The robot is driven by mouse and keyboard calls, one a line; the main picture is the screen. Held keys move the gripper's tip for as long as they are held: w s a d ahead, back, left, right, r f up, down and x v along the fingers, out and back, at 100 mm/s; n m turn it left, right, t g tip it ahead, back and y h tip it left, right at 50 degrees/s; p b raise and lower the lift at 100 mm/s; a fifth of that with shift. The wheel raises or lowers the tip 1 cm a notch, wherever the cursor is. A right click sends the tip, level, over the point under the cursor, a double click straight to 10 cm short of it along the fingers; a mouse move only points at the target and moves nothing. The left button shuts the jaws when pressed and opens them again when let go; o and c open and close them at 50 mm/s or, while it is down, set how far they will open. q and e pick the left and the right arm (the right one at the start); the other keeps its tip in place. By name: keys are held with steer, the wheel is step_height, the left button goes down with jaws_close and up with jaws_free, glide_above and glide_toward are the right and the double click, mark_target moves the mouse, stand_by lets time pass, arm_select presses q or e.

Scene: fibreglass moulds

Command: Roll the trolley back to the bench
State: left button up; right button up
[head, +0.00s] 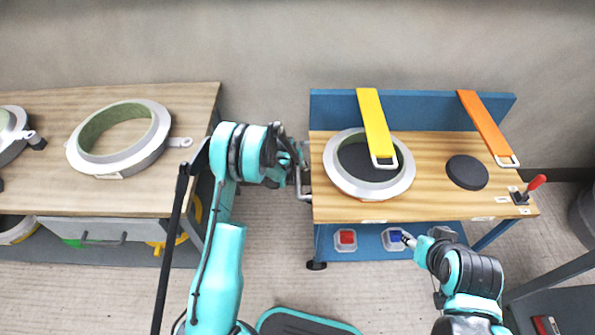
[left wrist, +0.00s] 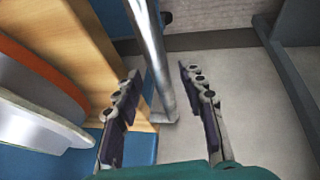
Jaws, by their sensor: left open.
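The trolley (head: 435,208) stands on the right, with a wooden top, a blue back panel, a lower blue shelf and a dark caster at its front left. Its grey metal handle (head: 304,190) runs along its left side. In the left wrist view the handle bar (left wrist: 150,50) passes between the fingers of my left gripper (left wrist: 160,72), which is open. In the head view my left gripper (head: 298,165) is at the handle, partly hidden by its own wrist. The bench (head: 200,110) stands on the left, across a floor gap. My right gripper (head: 407,239) is in front of the trolley's lower shelf; its jaws are too small to read.
The trolley carries a ring mould (head: 345,188), a black disc (head: 467,172), a yellow strap (head: 373,120), an orange strap (head: 487,128) and a red-handled clamp (head: 530,190). Red and blue bins are below. A ring mould (head: 120,165) lies on the bench. Floor between them is clear.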

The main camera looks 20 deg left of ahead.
arm_select(q)
steer(key=shift+w+f, duration=0.2)
steer(key=shift+f, duration=0.15)
jaws_close()
steer(key=s+a, duration=0.3)
steer(key=a, duration=0.7)
steer(key=s+a, duration=0.3)
steer(key=a, duration=0.8)
steer(key=shift+s+a, duration=0.15)
steer(key=shift+a, duration=0.1)
